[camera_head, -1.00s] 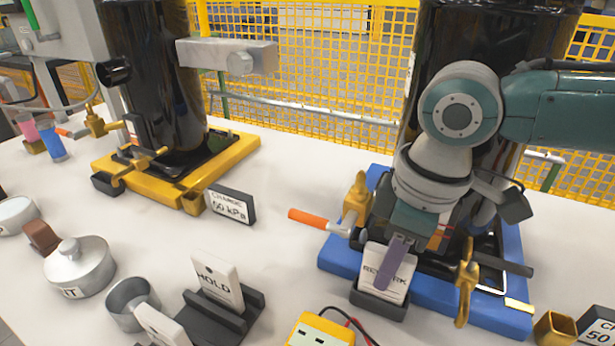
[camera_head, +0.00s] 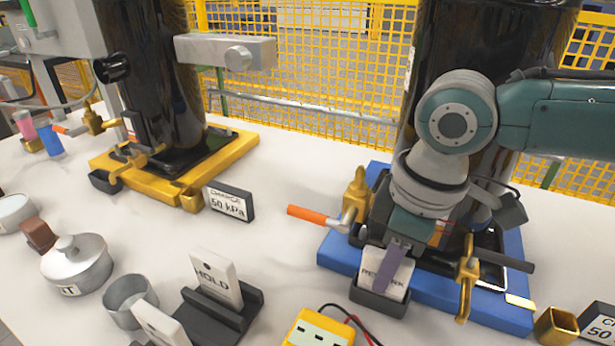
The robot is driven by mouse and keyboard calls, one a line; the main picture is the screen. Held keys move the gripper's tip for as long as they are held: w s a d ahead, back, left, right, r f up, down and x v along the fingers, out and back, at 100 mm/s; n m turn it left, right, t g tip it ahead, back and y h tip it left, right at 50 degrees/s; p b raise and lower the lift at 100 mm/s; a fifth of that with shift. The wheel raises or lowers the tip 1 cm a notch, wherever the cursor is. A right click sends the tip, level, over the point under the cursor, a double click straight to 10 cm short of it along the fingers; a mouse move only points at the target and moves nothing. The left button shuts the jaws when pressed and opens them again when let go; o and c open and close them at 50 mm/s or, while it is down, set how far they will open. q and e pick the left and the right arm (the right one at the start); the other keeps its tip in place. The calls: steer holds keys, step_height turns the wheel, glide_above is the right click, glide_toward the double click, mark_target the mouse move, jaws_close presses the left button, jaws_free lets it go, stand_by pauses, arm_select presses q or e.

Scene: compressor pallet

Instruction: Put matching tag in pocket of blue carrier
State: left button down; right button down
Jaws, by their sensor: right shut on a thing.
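The blue carrier (camera_head: 340,262) stands at the right under a black cylinder. Its dark pocket (camera_head: 380,299) is on the front edge. A white tag (camera_head: 401,279) stands slightly tilted with its lower edge in the pocket's mouth; how deep it sits cannot be told. Its lettering starts with RE, and a purple finger covers the middle. My right gripper (camera_head: 391,268) comes from above and is shut on this tag. A white HOLD tag (camera_head: 215,278) stands in a dark rack (camera_head: 236,318) at the lower middle. My left gripper is not in view.
An orange-handled valve (camera_head: 312,214) and a brass fitting (camera_head: 467,275) flank the pocket. A yellow meter (camera_head: 318,329) with cables lies in front. A yellow carrier (camera_head: 240,147) with another black cylinder stands at the left. White table between the carriers is mostly clear.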

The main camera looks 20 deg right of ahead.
steer(key=shift+f, duration=0.3)
steer(key=c, duration=0.7)
jaws_free()
steer(key=shift+c, duration=0.2)
steer(key=c, duration=0.4)
steer(key=shift+o, duration=0.2)
steer(key=shift+r, duration=0.15)
steer(key=shift+r+p, duration=0.6)
steer(key=shift+p, duration=0.2)
steer(key=shift+r+p, duration=2.8)
steer(key=shift+p, duration=0.5)
